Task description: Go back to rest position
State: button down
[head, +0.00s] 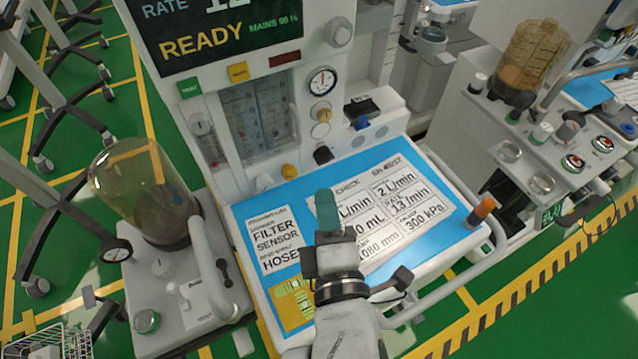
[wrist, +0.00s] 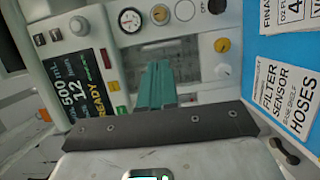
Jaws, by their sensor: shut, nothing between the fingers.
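My gripper (head: 328,208) is at the lower middle of the head view, above the cart's blue work surface (head: 407,164). Its green fingers are together with nothing between them. In the wrist view the closed green fingers (wrist: 155,88) point toward the anaesthesia machine's front panel (wrist: 196,50). The fingers hide part of the printed check sheet (head: 384,212) in the head view. No object is held.
A glass bellows jar (head: 140,190) stands on the unit at left. A second cart with an amber jar (head: 530,60) is at right. A grab rail (head: 490,240) curves around the worktop's right end. Green floor (head: 150,90) shows at left, with wheeled stand legs on it.

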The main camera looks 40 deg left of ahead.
jog(key=shift+s+d, duration=0.25)
jog(key=shift+d, duration=0.15)
jog(key=w+d+f+m+g+h, duration=0.15)
jog(key=d+f+m+h, duration=0.3)
jog(key=d, duration=0.45)
jog(key=w+d+f+m+h, duration=0.25)
jog(key=d+f+m, duration=0.35)
jog(key=d, duration=0.4)
jog(key=w+d+f+m+g+h, duration=0.1)
jog(key=d+f+m+h, duration=0.35)
jog(key=d, duration=0.45)
jog(key=s+d+f+m+g+h, duration=0.1)
jog(key=s+d+f+m+g, duration=0.2)
jog(key=s+d+m, duration=0.3)
jog(key=s+d+f+m+g+h, duration=0.1)
jog(key=s+d+f+m+g, duration=0.3)
jog(key=s+d+m, duration=0.3)
jog(key=s+d+g, duration=0.1)
jog(key=s+d, duration=0.2)
jog(key=s, duration=0.1)
jog(key=shift+s+f, duration=0.2)
jog(key=shift+s, duration=0.2)
